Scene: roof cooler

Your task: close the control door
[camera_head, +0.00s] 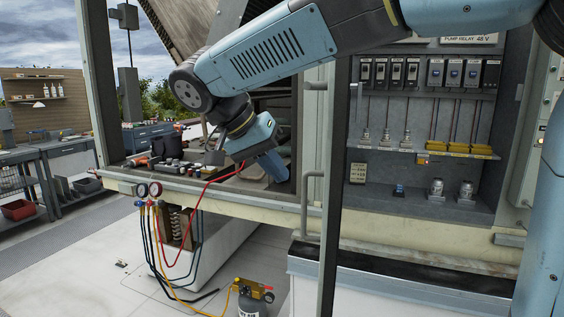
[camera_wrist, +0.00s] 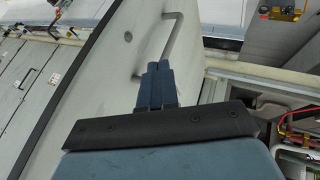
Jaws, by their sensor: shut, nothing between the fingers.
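The control door (camera_head: 314,140) stands open and shows nearly edge-on in the head view, left of the control compartment (camera_head: 425,175). Its pale face fills the middle of the wrist view (camera_wrist: 112,70). A grey bar handle (camera_wrist: 176,38) sits on that face; it also shows in the head view (camera_head: 305,205). My gripper (camera_head: 284,174) is shut and empty, on the handle side of the door. In the wrist view its fingertips (camera_wrist: 159,66) are close to the handle's lower end. I cannot tell whether they touch the door.
A gauge set (camera_head: 148,190) with hoses hangs from the ledge at left. A workbench (camera_head: 62,160) is at far left. Pale floor lies open at lower left.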

